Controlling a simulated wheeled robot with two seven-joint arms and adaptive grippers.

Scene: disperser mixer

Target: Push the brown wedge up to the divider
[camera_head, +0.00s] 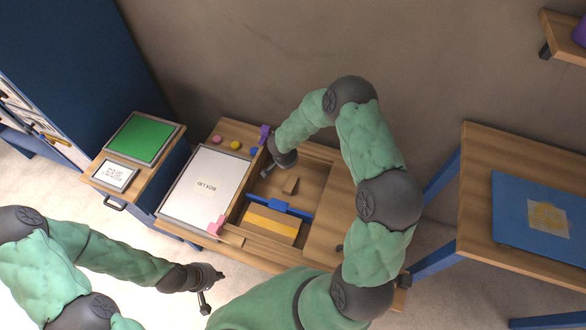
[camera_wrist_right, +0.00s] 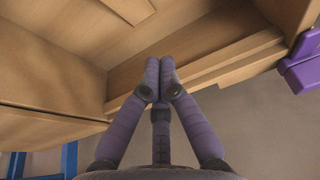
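The brown wedge (camera_head: 290,185) is a small block on the floor of the open wooden box (camera_head: 316,170) in the head view. The blue divider (camera_head: 279,207) crosses the box just in front of it, with a small gap visible between them. My right gripper (camera_head: 266,173) reaches down at the box's back left, left of the wedge and apart from it. In the right wrist view its fingers (camera_wrist_right: 160,78) are drawn together with nothing between them.
A yellow-striped block (camera_head: 270,222) lies in front of the divider. A white panel (camera_head: 200,188) lies left of the box, with a pink latch (camera_head: 216,225) and a purple latch (camera_head: 264,134) at the box's edge.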

